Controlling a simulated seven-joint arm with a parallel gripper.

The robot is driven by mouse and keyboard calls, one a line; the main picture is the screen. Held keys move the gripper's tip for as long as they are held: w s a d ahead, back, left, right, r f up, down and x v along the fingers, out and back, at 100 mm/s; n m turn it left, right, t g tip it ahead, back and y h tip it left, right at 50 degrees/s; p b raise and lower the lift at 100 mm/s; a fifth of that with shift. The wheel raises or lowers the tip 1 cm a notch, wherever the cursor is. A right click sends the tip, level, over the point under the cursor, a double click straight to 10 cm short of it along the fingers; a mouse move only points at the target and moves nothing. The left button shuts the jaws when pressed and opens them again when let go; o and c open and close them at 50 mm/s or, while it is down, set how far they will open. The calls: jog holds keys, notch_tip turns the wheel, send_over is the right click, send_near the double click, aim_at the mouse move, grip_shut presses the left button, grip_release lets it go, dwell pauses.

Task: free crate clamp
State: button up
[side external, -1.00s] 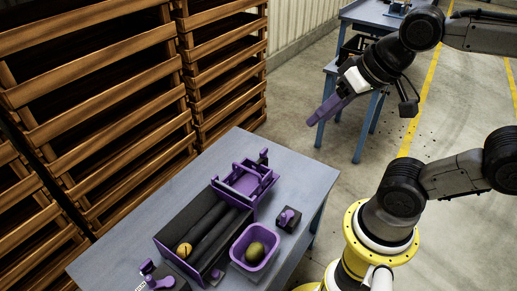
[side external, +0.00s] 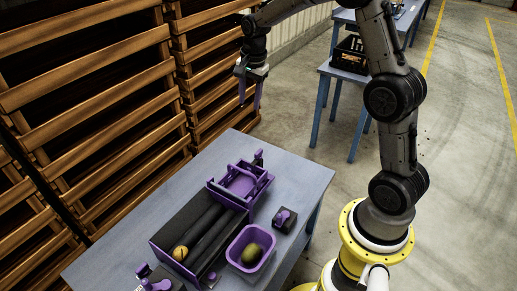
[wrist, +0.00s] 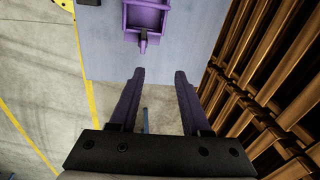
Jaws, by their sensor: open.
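A purple crate (side external: 240,184) sits at the far end of the roller grader on the blue-grey table. A small purple and dark clamp (side external: 258,157) stands at its far side. In the wrist view the crate (wrist: 147,17) is cut by the top edge, with the clamp (wrist: 143,42) at its near edge. My gripper (side external: 249,106) is open and empty, its purple fingers pointing down, high beyond the table's far end. In the wrist view my gripper (wrist: 159,73) is apart from the clamp. Whether the clamp is closed I cannot tell.
Black rollers (side external: 205,230) carry a yellowish potato (side external: 180,252). A purple bin (side external: 233,250) holds a greenish potato (side external: 251,254). A black block with a purple knob (side external: 285,217) stands at right. Wooden crate stacks (side external: 90,90) rise close at left.

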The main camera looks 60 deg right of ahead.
jog(key=g, duration=0.2)
send_near(259, 151)
jog(key=shift+m+y, duration=0.3)
jog(key=shift+m, duration=0.1)
jog(key=f, duration=0.8)
jog(key=shift+d+f, duration=0.2)
jog(key=shift+f, duration=0.15)
grip_shut()
